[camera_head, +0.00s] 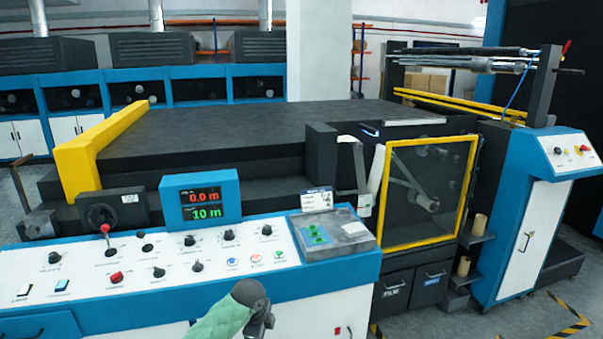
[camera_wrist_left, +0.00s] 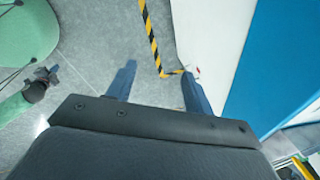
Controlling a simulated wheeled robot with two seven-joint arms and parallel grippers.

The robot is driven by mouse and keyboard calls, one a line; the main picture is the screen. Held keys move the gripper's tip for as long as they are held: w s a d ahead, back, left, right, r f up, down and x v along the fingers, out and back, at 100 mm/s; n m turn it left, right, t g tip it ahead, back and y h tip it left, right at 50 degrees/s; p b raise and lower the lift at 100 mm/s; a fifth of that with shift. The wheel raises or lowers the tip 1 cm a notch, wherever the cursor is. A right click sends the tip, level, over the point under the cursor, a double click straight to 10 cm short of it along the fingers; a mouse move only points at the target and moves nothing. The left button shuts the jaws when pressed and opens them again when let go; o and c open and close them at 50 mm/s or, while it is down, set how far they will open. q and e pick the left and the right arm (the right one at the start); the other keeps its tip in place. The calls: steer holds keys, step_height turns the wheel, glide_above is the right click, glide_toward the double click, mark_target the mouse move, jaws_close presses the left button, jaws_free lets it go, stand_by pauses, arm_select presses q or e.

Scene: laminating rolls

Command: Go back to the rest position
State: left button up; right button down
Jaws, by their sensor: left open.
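My left gripper (camera_wrist_left: 159,70) shows in the left wrist view, with its two dark fingers wide apart and nothing between them. It hangs over the grey floor, beside a white and blue cabinet side. In the head view, a green and grey part of my own arm shows at the bottom centre, in front of the control panel (camera_head: 140,258); its jaws do not show.
The laminating machine (camera_head: 240,130) fills the middle of the head view, with a yellow-framed window (camera_head: 387,195) at the right. A blue display (camera_head: 200,200) reads 0.0 m and 10 m. Yellow-black tape (camera_wrist_left: 151,38) marks the floor.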

arm_select(q)
steer(key=s+f+n+h, duration=0.1)
steer(key=s+f+n, duration=0.25)
steer(key=s, duration=0.65)
steer(key=s+f+n, duration=0.2)
steer(key=s+n, duration=0.3)
steer(key=s, duration=0.5)
steer(key=s+a+r+n+t+y, duration=0.1)
steer(key=s+a+n, duration=0.4)
steer(key=s, duration=0.6)
steer(key=s+a+n+y, duration=0.1)
steer(key=s+a+n, duration=0.45)
steer(key=s, duration=0.45)
step_height(320, 180, down, 26)
steer(key=w+d+g, duration=0.1)
steer(key=w+d, duration=0.1)
steer(key=s+f, duration=0.4)
steer(key=f, duration=0.7)
steer(key=s+f+m+b, duration=0.1)
steer(key=s+f, duration=0.3)
steer(key=f, duration=0.8)
steer(key=shift+g, duration=0.4)
arm_select(e)
steer(key=shift+a+r, duration=0.9)
steer(key=shift+r, duration=0.15)
